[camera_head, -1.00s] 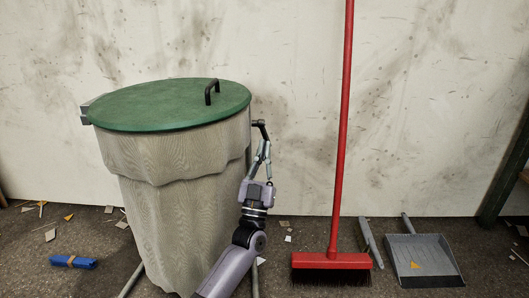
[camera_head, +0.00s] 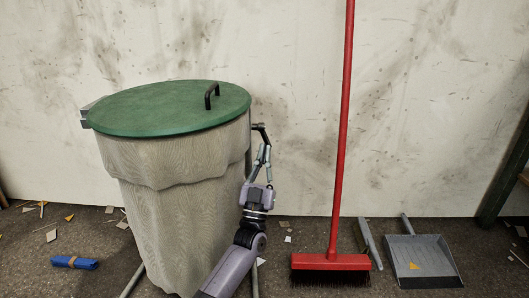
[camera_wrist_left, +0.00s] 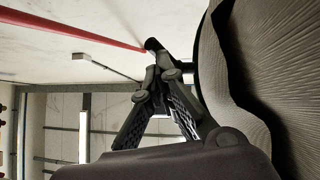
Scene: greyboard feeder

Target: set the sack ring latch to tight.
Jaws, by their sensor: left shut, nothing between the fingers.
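The sack holder is a grey fabric sack (camera_head: 180,215) hanging under a ring, covered by a green lid (camera_head: 160,108) with a black handle. The dark latch lever (camera_head: 260,127) sticks out from the ring's right side; its knob end shows in the left wrist view (camera_wrist_left: 153,44). My left gripper (camera_head: 264,148) is just below the lever, right of the sack. Its fingers are shut with nothing between them, and the tips (camera_wrist_left: 160,72) are at or very near the lever; I cannot tell if they touch. My right gripper is not in view.
A red broom (camera_head: 332,262) leans on the wall to the right, with a grey dustpan (camera_head: 420,262) beside it. A blue object (camera_head: 74,262) and scattered scraps lie on the dark floor. The wall is close behind the sack.

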